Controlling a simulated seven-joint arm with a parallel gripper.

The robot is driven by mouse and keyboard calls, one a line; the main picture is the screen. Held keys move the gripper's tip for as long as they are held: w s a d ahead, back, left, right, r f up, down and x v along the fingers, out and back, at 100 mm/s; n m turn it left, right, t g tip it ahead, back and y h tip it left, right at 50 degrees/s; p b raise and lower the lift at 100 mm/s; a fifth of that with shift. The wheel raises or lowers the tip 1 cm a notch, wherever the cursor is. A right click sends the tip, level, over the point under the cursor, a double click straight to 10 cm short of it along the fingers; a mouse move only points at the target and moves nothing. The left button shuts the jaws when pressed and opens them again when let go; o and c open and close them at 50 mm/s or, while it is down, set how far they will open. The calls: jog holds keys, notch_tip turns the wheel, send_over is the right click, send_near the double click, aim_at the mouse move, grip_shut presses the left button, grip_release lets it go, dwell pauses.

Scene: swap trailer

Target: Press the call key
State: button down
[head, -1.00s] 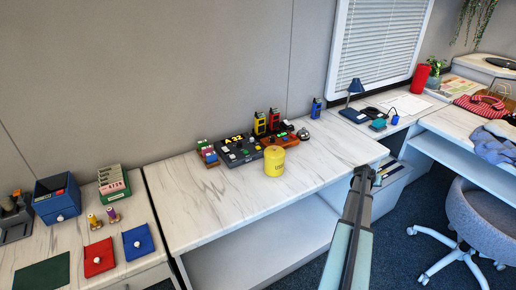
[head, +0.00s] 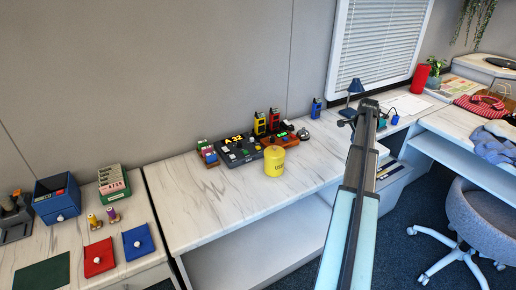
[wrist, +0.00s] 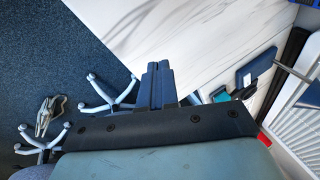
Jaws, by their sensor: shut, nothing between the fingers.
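A dark console (head: 240,150) with a lit yellow display reading about "A 32" and several small keys, one of them green, sits on the middle white marble-look table. Which key is the call key I cannot tell at this size. A yellow canister (head: 274,162) stands in front of the console's right end. My gripper (head: 348,118) is at the right, over the table's right end, well apart from the console. In the wrist view my gripper's fingers (wrist: 158,82) are together and empty, and the console is not in that view.
Yellow and red handsets (head: 260,123) stand behind the console, with an orange unit and a bell to its right. A stamp rack (head: 207,153) is at its left. A blue lamp (head: 354,88) stands near my gripper. The table's front is clear.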

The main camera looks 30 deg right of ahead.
jog(key=w+a+r+t+y, duration=0.2)
jog(key=w+a+r+y, duration=0.2)
jog(key=w+a, duration=0.8)
jog(key=n+t+y, duration=0.1)
jog(key=n+y, duration=0.2)
jog(key=y, duration=0.2)
send_over(260, 148)
jog(key=shift+w+r, duration=0.15)
jog(key=shift+r, duration=0.3)
jog(key=shift+f, duration=0.15)
jog(key=shift+f, duration=4.25)
jog(key=shift+f, duration=0.2)
jog(key=shift+f, duration=0.25)
jog(key=shift+f, duration=0.5)
jog(key=shift+r, duration=0.95)
